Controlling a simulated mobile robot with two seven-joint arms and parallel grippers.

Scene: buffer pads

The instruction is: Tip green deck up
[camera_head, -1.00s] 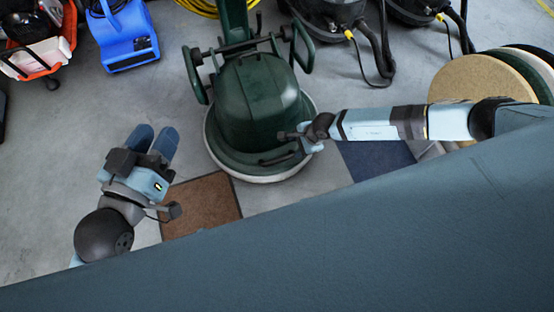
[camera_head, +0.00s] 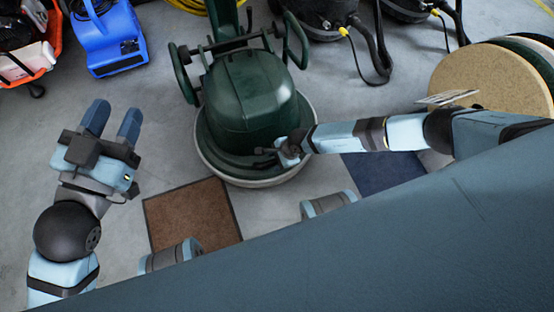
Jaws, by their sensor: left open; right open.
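The green deck (camera_head: 215,158) is the round, dark green base of a floor machine (camera_head: 250,100) at the centre. It has a pale rim and appears to lie level on the floor. My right gripper (camera_head: 268,152) is at the deck's front right edge, at the end of the arm coming in from the right. Its fingers are mostly hidden, and I cannot tell whether they touch the deck. My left gripper (camera_head: 112,118) is open and empty, well to the left of the deck, with two blue fingers spread apart and pointing away from me.
A brown mat (camera_head: 192,215) and a dark blue mat (camera_head: 385,172) lie on the floor. A stack of round pads (camera_head: 490,78) stands at right. A blue blower (camera_head: 105,45), an orange cart (camera_head: 35,62) and black vacuums (camera_head: 318,15) line the back. Grey floor is clear between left gripper and machine.

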